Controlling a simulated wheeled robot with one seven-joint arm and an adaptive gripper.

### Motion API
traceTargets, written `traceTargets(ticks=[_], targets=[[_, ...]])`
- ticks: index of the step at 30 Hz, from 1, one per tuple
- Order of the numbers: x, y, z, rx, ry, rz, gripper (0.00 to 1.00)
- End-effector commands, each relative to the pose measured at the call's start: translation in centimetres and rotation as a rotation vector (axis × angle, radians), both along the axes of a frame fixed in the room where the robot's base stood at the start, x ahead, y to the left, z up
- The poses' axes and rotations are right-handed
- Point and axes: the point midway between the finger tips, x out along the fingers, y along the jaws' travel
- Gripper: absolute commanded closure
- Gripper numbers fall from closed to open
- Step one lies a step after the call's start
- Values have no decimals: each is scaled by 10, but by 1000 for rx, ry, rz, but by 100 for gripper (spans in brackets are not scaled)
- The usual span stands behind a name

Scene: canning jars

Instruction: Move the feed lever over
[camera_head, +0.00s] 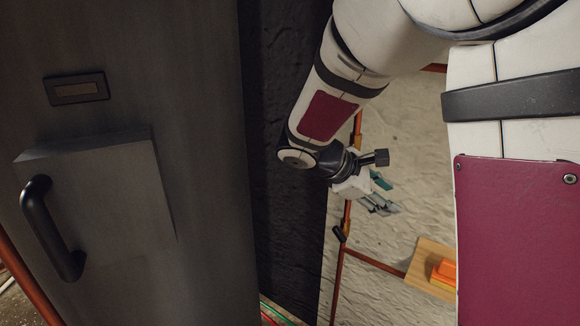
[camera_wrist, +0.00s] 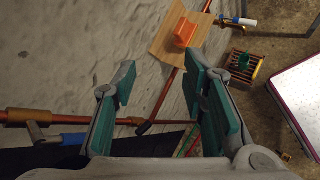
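My gripper (camera_head: 382,193) hangs in front of the rough pale wall in the head view, its teal-padded fingers apart. In the wrist view the gripper (camera_wrist: 159,82) is open, with nothing between its fingers. A grey lever with a blue grip (camera_wrist: 73,138) sits on the copper pipe at the left, outside the left finger. A dark-ended fitting (camera_wrist: 147,128) on another pipe shows beyond the gap, and also in the head view (camera_head: 338,233). A blue-and-white handle (camera_wrist: 238,21) is at the upper right. I cannot tell which is the feed lever.
A wooden board (camera_wrist: 163,42) with an orange block (camera_wrist: 185,33) is on the wall. A dark grey panel (camera_head: 205,120) with a black handle (camera_head: 45,228) fills the head view's left. A small slatted crate (camera_wrist: 242,68) stands on the floor.

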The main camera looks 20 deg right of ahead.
Motion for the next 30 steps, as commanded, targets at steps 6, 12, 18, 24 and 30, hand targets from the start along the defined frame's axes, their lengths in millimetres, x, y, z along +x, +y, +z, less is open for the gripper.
traceTargets(ticks=[6, 12, 18, 24, 30], targets=[[79, 0, -19, -304, 199, 235, 61], [147, 19, -40, -575, 357, 446, 61], [185, 41, -56, -741, 445, 574, 61], [196, 39, -60, -779, 465, 603, 61], [208, 13, -59, -777, 464, 600, 61]])
